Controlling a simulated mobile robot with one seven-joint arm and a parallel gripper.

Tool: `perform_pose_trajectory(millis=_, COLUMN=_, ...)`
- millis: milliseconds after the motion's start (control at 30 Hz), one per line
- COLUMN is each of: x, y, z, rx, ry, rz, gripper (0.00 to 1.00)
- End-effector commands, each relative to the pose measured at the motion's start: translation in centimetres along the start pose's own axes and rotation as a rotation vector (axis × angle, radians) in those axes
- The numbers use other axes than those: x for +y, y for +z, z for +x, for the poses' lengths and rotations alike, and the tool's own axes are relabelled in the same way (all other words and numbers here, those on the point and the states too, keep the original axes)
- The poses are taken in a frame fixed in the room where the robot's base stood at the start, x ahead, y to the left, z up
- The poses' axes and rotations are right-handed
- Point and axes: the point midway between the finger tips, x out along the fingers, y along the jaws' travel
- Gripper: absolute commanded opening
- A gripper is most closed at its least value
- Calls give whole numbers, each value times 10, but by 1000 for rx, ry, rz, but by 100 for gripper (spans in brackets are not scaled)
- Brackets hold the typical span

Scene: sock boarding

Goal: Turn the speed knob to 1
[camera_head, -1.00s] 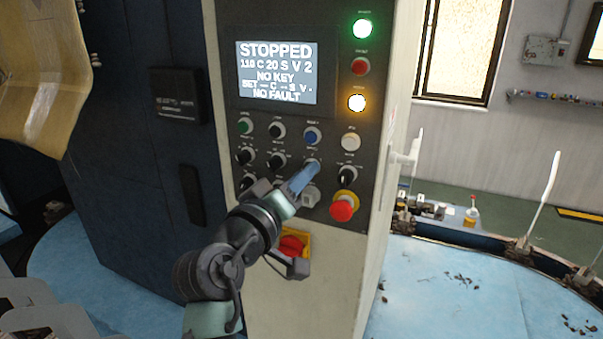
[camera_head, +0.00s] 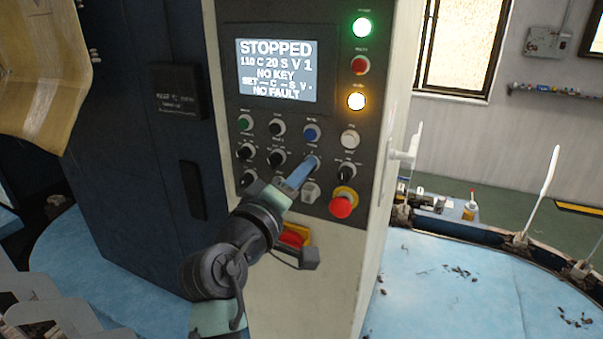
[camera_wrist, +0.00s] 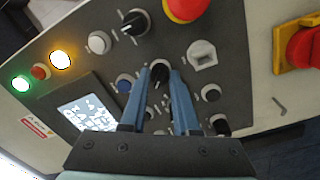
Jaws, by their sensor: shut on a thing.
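The control panel (camera_head: 325,125) stands upright ahead of me, with several knobs and buttons. Its display (camera_head: 277,70) reads STOPPED, 110 C 20 S V 1, NO KEY, NO FAULT. My gripper (camera_head: 309,167) reaches the knob in the panel's third column, just below the blue button (camera_head: 312,132). In the wrist view, the two blue fingers of my gripper (camera_wrist: 163,76) are shut on a black knob (camera_wrist: 160,71). In the head view the fingers mostly hide this knob. Its own label is too small to read.
A red emergency button (camera_head: 342,205) sits just below right of my gripper. Another black knob (camera_head: 346,172) is close on the right, and a grey key switch (camera_head: 310,193) is just below. A red switch on yellow (camera_head: 293,237) lies below, partly behind my arm.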

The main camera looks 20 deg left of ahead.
Motion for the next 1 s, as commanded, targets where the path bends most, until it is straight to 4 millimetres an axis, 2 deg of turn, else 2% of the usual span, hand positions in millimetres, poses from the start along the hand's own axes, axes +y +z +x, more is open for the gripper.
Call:
perform_pose_trajectory(millis=67, x=0, y=-1, z=0, rx=2, ry=2, rz=-1, gripper=0)
perform_pose_trajectory(millis=100, x=0, y=-1, z=0, rx=1, ry=2, rz=-1, gripper=33)
perform_pose_trajectory(millis=233, x=0, y=-1, z=0, rx=1, ry=1, rz=-1, gripper=56)
perform_pose_trajectory(millis=267, x=0, y=0, z=0, rx=1, ry=1, rz=0, gripper=60)
perform_pose_trajectory(millis=533, x=0, y=0, z=0, rx=0, ry=0, rz=1, gripper=60)
perform_pose_trajectory(millis=667, x=-2, y=0, z=-7, rx=0, ry=0, rz=1, gripper=60)
perform_pose_trajectory(millis=767, x=-3, y=0, z=-19, rx=3, ry=1, rz=2, gripper=60)
perform_pose_trajectory(millis=1000, x=-4, y=1, z=-67, rx=5, ry=1, rz=2, gripper=60)
